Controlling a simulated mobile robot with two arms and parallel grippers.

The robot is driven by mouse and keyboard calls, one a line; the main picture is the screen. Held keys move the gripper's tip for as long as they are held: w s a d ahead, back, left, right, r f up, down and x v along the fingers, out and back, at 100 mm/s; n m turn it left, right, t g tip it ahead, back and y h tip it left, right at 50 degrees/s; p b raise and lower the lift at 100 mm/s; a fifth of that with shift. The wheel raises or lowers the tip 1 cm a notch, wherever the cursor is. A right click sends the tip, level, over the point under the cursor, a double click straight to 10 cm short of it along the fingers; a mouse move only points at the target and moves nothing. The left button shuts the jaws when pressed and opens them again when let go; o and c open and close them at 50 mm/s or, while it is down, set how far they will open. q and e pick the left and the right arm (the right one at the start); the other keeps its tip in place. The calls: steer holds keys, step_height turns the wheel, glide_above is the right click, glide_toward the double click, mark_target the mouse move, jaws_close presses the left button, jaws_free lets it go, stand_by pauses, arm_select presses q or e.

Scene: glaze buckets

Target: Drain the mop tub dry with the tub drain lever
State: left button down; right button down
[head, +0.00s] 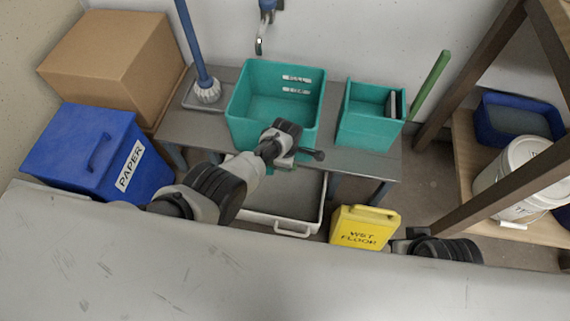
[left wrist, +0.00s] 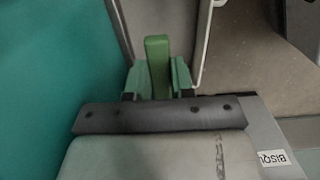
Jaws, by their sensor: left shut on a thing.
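The teal mop tub (head: 251,122) stands on the grey bench below the tap. Its inside shows plain teal, and I cannot tell whether a film of water lies in it. My left gripper (head: 284,163) is at the tub's front, low on the outside. In the left wrist view the green drain lever (left wrist: 157,66) stands between the fingers (left wrist: 158,82), and the gripper is shut on it. In the head view my gripper mostly hides the lever. My right arm shows at the lower right, with its gripper largely hidden behind the near grey surface.
A white tray (head: 258,219) lies under the bench. A second teal bin (head: 366,128) stands right of the tub and a mop (head: 207,91) left. A yellow wet floor sign (head: 363,228), a blue paper bin (head: 77,150), a cardboard box (head: 112,62) and a wooden shelf (head: 470,165) crowd the sides.

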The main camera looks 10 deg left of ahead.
arm_select(q)
steer(key=shift+w+a, duration=0.1)
stand_by(0.4)
steer(key=c, duration=1)
jaws_free()
steer(key=shift+o, duration=0.2)
steer(key=shift+r, duration=0.1)
steer(key=shift+r, duration=0.15)
step_height(320, 180, up, 5)
steer(key=p, duration=0.4)
steer(key=shift+r+p, duration=1.65)
steer(key=shift+r, duration=1)
arm_select(e)
step_height(320, 180, down, 23)
steer(key=s+g, duration=0.1)
steer(key=s, duration=0.1)
steer(key=shift+s+r+g, duration=0.15)
steer(key=shift+s+g, duration=0.15)
steer(key=shift+s, duration=0.1)
steer(key=shift+d, duration=0.1)
